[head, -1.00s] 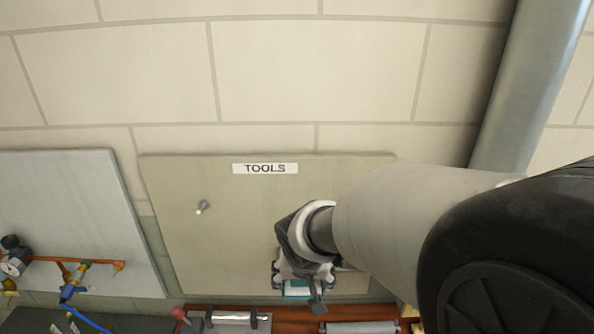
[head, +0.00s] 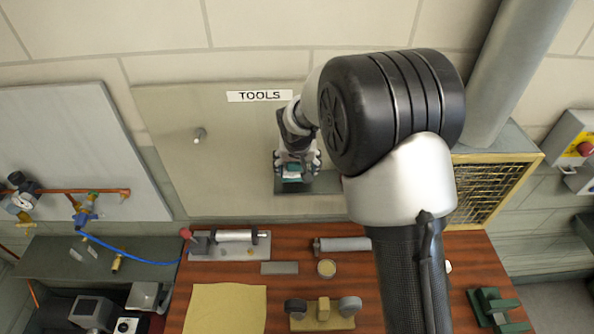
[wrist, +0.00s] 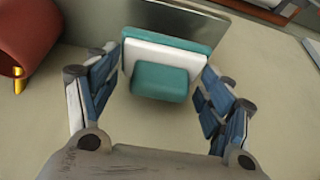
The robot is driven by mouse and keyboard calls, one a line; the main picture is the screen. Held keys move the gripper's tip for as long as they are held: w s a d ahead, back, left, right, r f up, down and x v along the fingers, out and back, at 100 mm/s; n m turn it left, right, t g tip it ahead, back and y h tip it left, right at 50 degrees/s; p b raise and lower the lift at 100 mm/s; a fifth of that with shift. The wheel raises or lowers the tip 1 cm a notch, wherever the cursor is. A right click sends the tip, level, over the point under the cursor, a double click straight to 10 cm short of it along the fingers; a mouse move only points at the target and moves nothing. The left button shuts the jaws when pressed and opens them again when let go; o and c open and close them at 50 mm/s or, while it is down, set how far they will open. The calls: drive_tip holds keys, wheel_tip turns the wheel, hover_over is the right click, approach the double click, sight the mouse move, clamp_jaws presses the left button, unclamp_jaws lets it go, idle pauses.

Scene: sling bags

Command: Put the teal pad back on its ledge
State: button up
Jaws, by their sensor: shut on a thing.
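The teal pad (wrist: 160,80), a teal block with a white layer and a teal layer behind it, is between the fingers of my gripper (wrist: 155,95) in the wrist view. My gripper is shut on it. In the head view my gripper (head: 296,165) holds the pad (head: 293,171) by the lower part of the TOOLS board. The grey ledge (head: 322,183) sticks out there, and the pad is over or at it. In the wrist view the ledge (wrist: 195,22) lies directly beyond the pad. I cannot tell whether the pad touches it.
The TOOLS board (head: 230,150) has a small bare peg (head: 199,135) at left. Below is a wooden bench (head: 285,290) with a clamp-like tool (head: 236,238), a grey cylinder (head: 342,244) and a yellow cloth (head: 225,308). A yellow-framed grille (head: 490,190) stands at right.

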sight(297, 171)
wheel_tip(297, 171, down, 3)
drive_tip(key=shift+r, duration=0.1)
drive_tip(key=shift+w+f+p, duration=0.25)
drive_tip(key=shift+p, duration=0.1)
drive_tip(key=shift+s+f, duration=0.1)
drive_tip(key=shift+f, duration=0.05)
drive_tip(key=o, duration=0.9)
drive_tip(key=shift+o, duration=0.2)
